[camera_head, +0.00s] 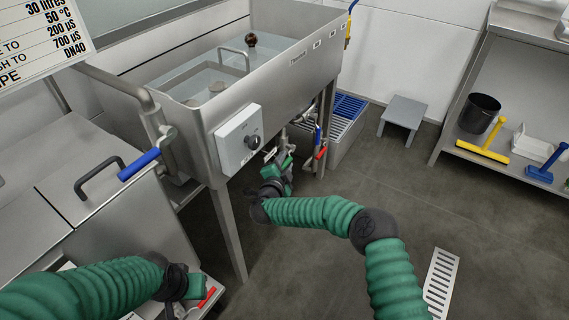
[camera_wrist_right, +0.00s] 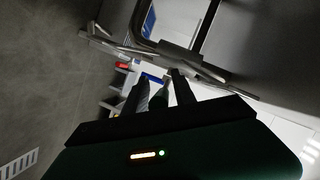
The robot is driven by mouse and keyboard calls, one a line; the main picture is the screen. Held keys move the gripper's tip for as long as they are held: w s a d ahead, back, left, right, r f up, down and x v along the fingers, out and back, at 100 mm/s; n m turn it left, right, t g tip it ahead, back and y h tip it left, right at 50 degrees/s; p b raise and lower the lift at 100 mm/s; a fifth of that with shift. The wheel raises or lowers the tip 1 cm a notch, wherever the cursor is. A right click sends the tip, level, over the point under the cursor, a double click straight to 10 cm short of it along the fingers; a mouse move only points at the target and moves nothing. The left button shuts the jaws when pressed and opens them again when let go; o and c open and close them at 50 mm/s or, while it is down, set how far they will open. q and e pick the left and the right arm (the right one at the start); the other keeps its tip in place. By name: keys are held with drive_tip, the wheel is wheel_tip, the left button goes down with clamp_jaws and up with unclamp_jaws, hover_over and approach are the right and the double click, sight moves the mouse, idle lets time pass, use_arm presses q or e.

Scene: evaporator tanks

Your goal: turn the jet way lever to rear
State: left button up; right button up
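Under the front right of the steel tank (camera_head: 221,110), a blue-handled lever (camera_head: 318,137) and a red-handled lever (camera_head: 321,153) sit on the pipework; I cannot tell which is the jet way lever. My right gripper (camera_head: 284,152) is beneath the tank, just left of these handles. In the right wrist view its two dark fingers (camera_wrist_right: 158,88) stand apart, with a dark greenish thing between them; whether they touch it cannot be told. A red end (camera_wrist_right: 121,66) and a blue piece (camera_wrist_right: 152,79) show beyond the fingers. My left gripper (camera_head: 186,288) is low at left, its fingers unclear.
A tank leg (camera_head: 228,232) stands left of my right arm. Another blue-handled lever (camera_head: 139,164) and a red handle (camera_head: 207,297) are at left. The floor (camera_head: 330,255) at right is mostly clear.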

clamp_jaws()
drive_tip(key=shift+s+f, duration=0.15)
drive_tip(key=shift+f, duration=0.1)
idle(0.9)
